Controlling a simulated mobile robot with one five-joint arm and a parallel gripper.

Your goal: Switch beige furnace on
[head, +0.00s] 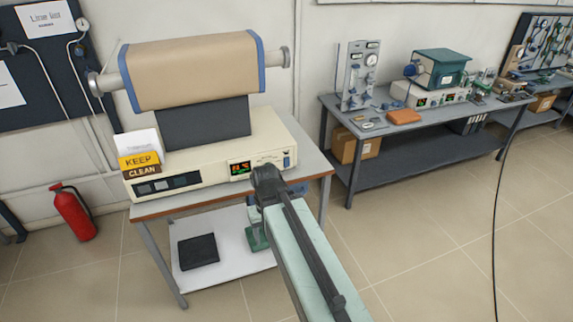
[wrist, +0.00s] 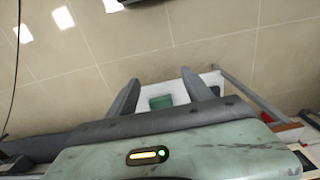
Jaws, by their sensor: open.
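The beige furnace (head: 195,75) is a horizontal cylinder with blue end rings on a cream control base (head: 215,150). The base front has a lit display (head: 240,168) and a small blue switch (head: 287,161) at its right end. I cannot tell the switch's position. My gripper (head: 268,183) is in front of the base's right part, below and left of the switch in the picture; its fingers are not clear there. In the wrist view my gripper (wrist: 160,76) has two fingers spread apart with nothing held. The switch does not show in that view.
A teal furnace (head: 440,70) is on the right bench. A fire extinguisher (head: 73,213) stands left.

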